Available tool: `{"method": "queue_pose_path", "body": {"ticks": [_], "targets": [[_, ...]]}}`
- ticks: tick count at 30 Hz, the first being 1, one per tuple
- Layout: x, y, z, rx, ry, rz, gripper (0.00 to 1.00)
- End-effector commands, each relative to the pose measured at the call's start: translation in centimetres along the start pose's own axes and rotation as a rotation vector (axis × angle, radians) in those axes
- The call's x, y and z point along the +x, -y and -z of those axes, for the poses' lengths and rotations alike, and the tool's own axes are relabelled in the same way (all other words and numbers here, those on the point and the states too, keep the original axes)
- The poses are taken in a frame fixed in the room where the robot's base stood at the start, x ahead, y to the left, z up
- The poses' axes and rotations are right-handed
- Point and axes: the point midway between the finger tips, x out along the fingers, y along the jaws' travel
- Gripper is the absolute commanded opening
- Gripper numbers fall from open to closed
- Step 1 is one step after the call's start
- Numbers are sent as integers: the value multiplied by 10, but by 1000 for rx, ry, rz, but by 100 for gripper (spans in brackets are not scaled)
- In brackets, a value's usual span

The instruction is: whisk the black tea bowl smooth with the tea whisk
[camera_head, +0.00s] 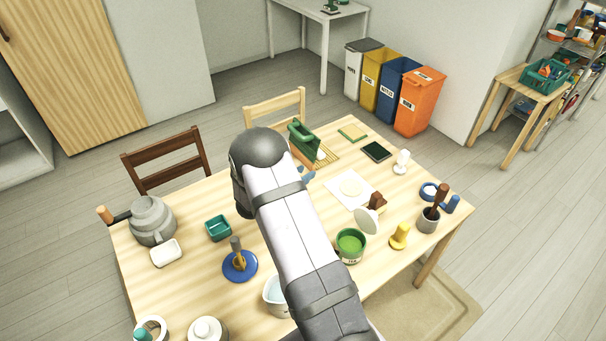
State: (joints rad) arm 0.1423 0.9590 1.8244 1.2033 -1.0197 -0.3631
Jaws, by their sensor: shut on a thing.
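I cannot make out a black tea bowl in this view; my arm covers the middle of the table. No tea whisk can be told for sure either. My gripper is hidden behind my arm, so neither its jaws nor what they hold show. A green tin (350,246) with bright green contents stands just right of my arm. A blue dish (229,270) left of my arm carries a small upright thing with a grey top and yellowish lower part. A pale bowl (274,296) is partly covered by my arm at the near side.
The wooden table (190,212) is crowded. A grey pot (150,222) stands left, a teal dish (218,228) nearer my arm. A mortar with pestle (429,220) and a yellow piece (400,236) stand right. Chairs (168,160) are at the far side.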

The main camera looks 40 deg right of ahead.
Motion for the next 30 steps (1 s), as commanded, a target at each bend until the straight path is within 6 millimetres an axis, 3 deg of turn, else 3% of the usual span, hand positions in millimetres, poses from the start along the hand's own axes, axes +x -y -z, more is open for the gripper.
{"method": "queue_pose_path", "body": {"ticks": [15, 30], "targets": [[-16, 0, 39, 0, 0, 0, 0], [-17, 0, 40, 0, -1, 0, 0]]}}
